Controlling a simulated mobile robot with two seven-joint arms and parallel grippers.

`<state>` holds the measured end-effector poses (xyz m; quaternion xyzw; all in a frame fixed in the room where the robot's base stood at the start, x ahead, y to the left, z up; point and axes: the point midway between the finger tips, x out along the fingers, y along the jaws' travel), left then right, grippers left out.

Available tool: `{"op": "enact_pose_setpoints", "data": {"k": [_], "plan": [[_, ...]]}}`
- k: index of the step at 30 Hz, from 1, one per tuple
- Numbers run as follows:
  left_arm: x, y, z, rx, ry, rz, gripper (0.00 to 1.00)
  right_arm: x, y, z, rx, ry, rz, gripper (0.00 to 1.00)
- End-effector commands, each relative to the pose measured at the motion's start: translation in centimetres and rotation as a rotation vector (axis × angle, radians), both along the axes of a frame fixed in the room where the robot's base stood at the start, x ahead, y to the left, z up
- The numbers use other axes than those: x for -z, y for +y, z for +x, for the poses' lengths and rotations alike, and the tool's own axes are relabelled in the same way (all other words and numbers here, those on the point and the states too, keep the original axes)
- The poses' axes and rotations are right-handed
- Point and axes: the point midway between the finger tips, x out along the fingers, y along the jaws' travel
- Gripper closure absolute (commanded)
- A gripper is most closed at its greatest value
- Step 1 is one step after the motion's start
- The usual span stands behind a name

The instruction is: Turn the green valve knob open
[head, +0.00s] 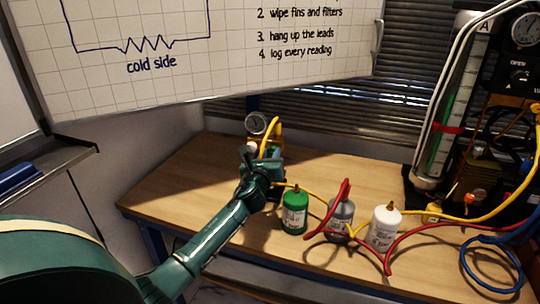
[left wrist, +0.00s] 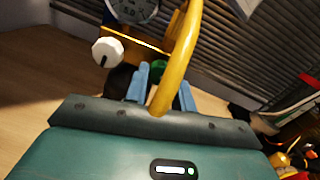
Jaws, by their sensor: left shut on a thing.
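The green valve knob (left wrist: 158,67) shows only in part in the left wrist view, between the blue fingers of my left gripper (left wrist: 163,85). The yellow hose (left wrist: 178,55) crosses in front and hides much of the knob and the fingertips. My left gripper is shut on the knob. In the head view my left gripper (head: 265,163) is at the small gauge unit at the back of the bench, and the knob is hidden there. How far the knob is turned cannot be told. My right gripper is not in view.
A round gauge (head: 256,124) and a white knob (left wrist: 107,51) are close to my left gripper. A green bottle (head: 295,212), a grey bottle (head: 341,217) and a white bottle (head: 384,229) stand to the right among hoses. The wooden bench (head: 170,185) is clear at left.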

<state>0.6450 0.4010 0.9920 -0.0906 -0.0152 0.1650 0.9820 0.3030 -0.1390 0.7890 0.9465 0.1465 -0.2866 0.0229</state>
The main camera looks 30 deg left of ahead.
Motion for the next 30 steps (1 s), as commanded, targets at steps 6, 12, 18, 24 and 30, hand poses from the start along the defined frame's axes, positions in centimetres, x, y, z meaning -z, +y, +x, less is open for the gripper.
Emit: {"op": "enact_pose_setpoints", "data": {"k": [6,12,18,24,30], "plan": [[0.04,-0.01,-0.02,0.0,-0.035,-0.1,0.98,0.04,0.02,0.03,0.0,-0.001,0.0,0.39],[0.05,0.04,-0.02,-0.001,-0.089,-0.259,0.98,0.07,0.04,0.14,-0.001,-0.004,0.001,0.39],[0.08,0.0,-0.02,0.0,-0.152,-0.439,0.98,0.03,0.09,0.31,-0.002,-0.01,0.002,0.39],[0.1,0.02,-0.03,0.0,-0.214,-0.62,0.98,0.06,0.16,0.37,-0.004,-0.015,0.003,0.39],[0.14,0.02,-0.03,-0.001,-0.277,-0.801,0.98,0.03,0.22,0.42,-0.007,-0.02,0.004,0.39]]}}
